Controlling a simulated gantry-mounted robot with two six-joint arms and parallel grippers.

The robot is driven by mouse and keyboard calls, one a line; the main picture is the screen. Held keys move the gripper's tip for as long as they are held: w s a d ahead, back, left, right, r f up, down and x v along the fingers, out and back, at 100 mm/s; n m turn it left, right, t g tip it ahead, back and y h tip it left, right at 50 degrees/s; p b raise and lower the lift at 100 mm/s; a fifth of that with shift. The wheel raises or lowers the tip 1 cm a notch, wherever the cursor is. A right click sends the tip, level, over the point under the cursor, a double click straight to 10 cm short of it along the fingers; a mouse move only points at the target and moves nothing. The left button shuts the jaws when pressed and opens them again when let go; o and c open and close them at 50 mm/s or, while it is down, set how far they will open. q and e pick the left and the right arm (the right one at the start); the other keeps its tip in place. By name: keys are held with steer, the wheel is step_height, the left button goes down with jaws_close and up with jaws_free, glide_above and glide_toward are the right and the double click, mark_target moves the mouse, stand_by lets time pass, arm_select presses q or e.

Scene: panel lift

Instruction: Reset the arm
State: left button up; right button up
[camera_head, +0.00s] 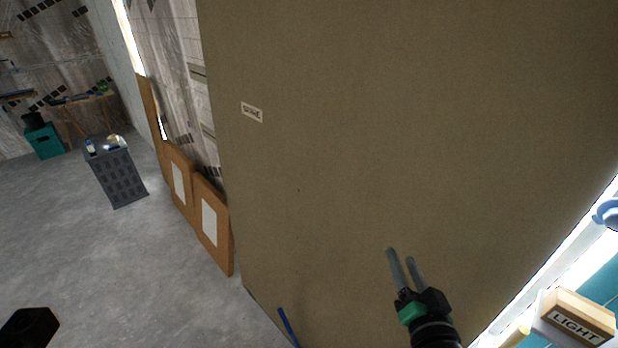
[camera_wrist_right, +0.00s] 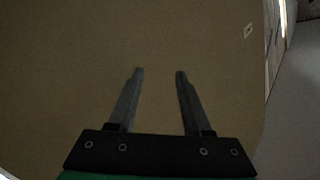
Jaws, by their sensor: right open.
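A large brown panel (camera_head: 380,130) fills the middle and right of the head view, with a small white label (camera_head: 252,112) at its upper left. The panel (camera_wrist_right: 70,60) also fills most of the right wrist view. My right gripper (camera_head: 401,253) is in front of the panel at the lower right of the head view. Its two grey fingers are apart with nothing between them, as the right wrist view (camera_wrist_right: 160,72) also shows. I cannot tell whether the fingertips touch the panel. No left gripper fingers show.
A box marked LIGHT (camera_head: 577,318) is at the lower right. Brown boards (camera_head: 213,222) lean beyond the panel's left edge. A grey crate (camera_head: 116,177) and a teal box (camera_head: 44,141) stand farther left. The grey floor (camera_head: 130,260) between is clear.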

step_height(320, 180, up, 16)
steer(key=a+n+t, duration=0.1)
steer(key=a+t, duration=0.1)
steer(key=t, duration=0.2)
steer(key=s+a+r+n+t+y, duration=0.1)
steer(key=s+r+n+t+y, duration=0.2)
steer(key=s+r, duration=0.65)
steer(key=s+a+r+n+t, duration=0.15)
steer(key=s+r+t, duration=0.35)
steer(key=r, duration=0.8)
step_height(320, 180, up, 13)
steer(key=n+g+p, duration=0.1)
steer(key=n+p, duration=0.1)
steer(key=p, duration=1.1)
steer(key=shift+s+d+f+y, duration=0.2)
steer(key=shift+d+y, duration=0.1)
steer(key=shift+y, duration=0.1)
